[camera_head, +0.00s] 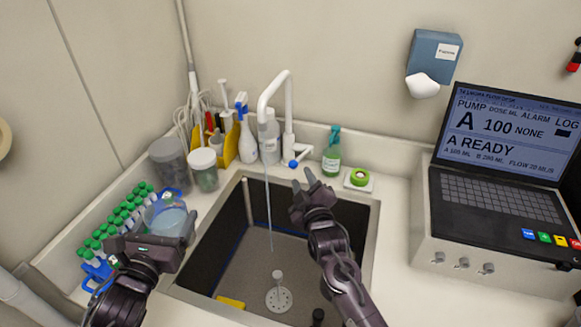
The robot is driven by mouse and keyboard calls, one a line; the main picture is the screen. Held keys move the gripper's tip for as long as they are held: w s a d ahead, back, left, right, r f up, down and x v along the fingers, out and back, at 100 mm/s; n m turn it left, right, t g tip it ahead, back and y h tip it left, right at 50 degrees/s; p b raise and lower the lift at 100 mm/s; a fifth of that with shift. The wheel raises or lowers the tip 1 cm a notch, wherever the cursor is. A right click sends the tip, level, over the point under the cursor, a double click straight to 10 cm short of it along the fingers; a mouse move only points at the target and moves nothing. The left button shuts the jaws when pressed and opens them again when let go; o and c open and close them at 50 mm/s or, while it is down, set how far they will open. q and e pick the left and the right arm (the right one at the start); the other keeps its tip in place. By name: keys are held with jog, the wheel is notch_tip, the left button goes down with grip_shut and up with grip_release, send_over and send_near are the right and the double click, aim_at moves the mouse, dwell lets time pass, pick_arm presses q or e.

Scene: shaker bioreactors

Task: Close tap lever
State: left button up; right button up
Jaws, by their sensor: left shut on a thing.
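The white tap (289,105) arches over the sink, and a thin stream of water (268,215) falls from its spout. The tap lever (303,156) is a short white bar with a blue end, low on the tap's right side. My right gripper (304,181) is just in front of and below the lever, apart from it; its fingers are spread and empty. My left gripper (165,238) is at the sink's left edge, shut on a clear beaker (167,217) of pale liquid. The gripper hides the beaker's lower part.
The dark sink (245,262) holds a drain and a yellow sponge (231,302). Green-capped tubes (117,222) stand at left, with jars and bottles behind. A pump console (500,190) stands far right.

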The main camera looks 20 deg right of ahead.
aim_at(295, 162)
pick_arm(q)
notch_tip(295, 162, down, 4)
jog(key=b, duration=0.3)
pick_arm(e)
jog(key=w, duration=0.6)
jog(key=shift+w+d+f, duration=0.1)
jog(key=shift+w+f, duration=0.1)
pick_arm(q)
jog(key=shift+f+b, duration=0.4)
jog(key=shift+b, duration=0.1)
pick_arm(e)
jog(key=shift+w+r, duration=0.1)
jog(key=shift+w, duration=0.65)
jog(key=shift+r, duration=0.1)
grip_shut()
pick_arm(q)
jog(key=shift+r, duration=0.1)
